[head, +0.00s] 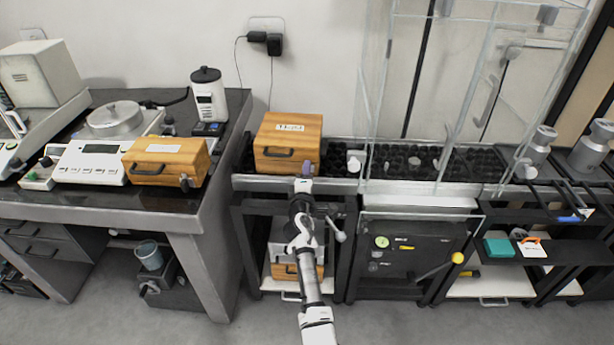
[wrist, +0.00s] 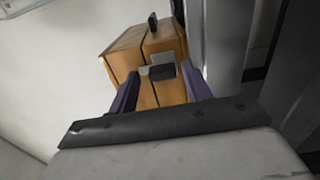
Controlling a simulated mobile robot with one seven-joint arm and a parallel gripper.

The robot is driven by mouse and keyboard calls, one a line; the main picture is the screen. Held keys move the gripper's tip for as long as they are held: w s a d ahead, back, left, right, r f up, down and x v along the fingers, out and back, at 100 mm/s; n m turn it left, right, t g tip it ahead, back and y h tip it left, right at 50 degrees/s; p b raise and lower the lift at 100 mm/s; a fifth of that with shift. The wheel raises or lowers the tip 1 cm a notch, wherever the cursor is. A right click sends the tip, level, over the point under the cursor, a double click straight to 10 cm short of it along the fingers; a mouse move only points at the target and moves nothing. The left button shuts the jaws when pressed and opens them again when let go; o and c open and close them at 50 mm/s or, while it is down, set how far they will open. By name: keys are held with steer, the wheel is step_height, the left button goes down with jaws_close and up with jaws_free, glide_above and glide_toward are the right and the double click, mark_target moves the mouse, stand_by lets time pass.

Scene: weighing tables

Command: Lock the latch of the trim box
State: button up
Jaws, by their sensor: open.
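A wooden box (head: 287,137) with a white label on its lid and a dark front handle stands on the middle table; it also shows in the wrist view (wrist: 123,58). The label is too small to read, so I cannot confirm this is the trim box. Its lid looks down. The latch (wrist: 161,71), a grey plate with a dark block, is on the box's side; whether it is locked I cannot tell. My gripper (head: 304,172) is at the box's front right corner. In the wrist view my gripper (wrist: 160,88) is open, its purple fingers either side of the latch. Contact is unclear.
Another wooden box (head: 165,161) with a handle sits on the left table beside a white scale (head: 95,160). A third wooden box (head: 283,272) is on the lower shelf. A clear glass enclosure (head: 425,90) stands close to the right of my gripper. The floor in front is clear.

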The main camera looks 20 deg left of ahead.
steer(key=shift+f, duration=0.3)
